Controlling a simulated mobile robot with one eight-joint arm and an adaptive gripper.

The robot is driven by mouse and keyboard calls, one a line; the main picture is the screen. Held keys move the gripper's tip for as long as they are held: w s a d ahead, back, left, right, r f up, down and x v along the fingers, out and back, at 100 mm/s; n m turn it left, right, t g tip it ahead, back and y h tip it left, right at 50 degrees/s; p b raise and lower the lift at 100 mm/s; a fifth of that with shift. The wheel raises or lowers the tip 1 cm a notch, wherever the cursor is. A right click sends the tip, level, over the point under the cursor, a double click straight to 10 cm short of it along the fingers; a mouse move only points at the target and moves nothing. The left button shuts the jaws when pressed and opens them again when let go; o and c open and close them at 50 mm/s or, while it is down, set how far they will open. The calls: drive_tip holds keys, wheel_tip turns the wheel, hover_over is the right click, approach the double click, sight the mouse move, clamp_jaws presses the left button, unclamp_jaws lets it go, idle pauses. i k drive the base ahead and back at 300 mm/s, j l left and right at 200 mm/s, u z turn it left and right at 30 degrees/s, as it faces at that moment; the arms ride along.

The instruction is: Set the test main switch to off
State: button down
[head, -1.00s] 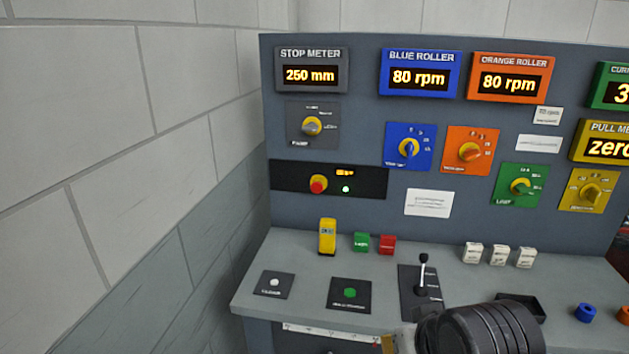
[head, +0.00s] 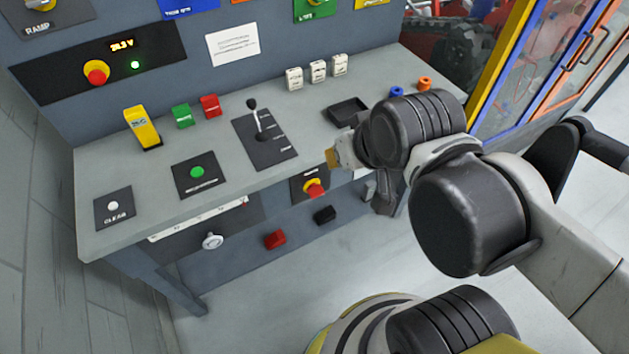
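A red rotary knob on a yellow base (head: 314,188) sits on a dark plate on the desk's front face, below the worktop; it looks like a main switch, but its label is too small to read. Another red knob on yellow (head: 96,72) is on the upright panel, beside a lit green lamp and a small voltage display. My arm reaches in from the right in the head view. What looks like my gripper (head: 381,192) hangs dark below the wrist, right of the lower switch and apart from it. Its fingers are too unclear to tell open from shut.
The worktop holds a lever (head: 256,122), a green button (head: 197,172), a yellow block (head: 142,128) and a black tray (head: 347,112). A red block (head: 275,239) and a black block (head: 324,215) are on the lower front. The floor before the desk is clear.

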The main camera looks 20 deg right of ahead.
sight(314, 191)
drive_tip(key=k+l+u, duration=0.2)
drive_tip(key=l, duration=0.3)
drive_tip(key=k+l+u, duration=0.2)
drive_tip(key=l, duration=0.3)
drive_tip(key=k+l+u, duration=0.2)
drive_tip(key=l, duration=0.3)
drive_tip(key=k+l+u, duration=0.2)
drive_tip(key=l, duration=0.2)
drive_tip(key=k+l+u, duration=0.2)
drive_tip(key=k+l, duration=0.15)
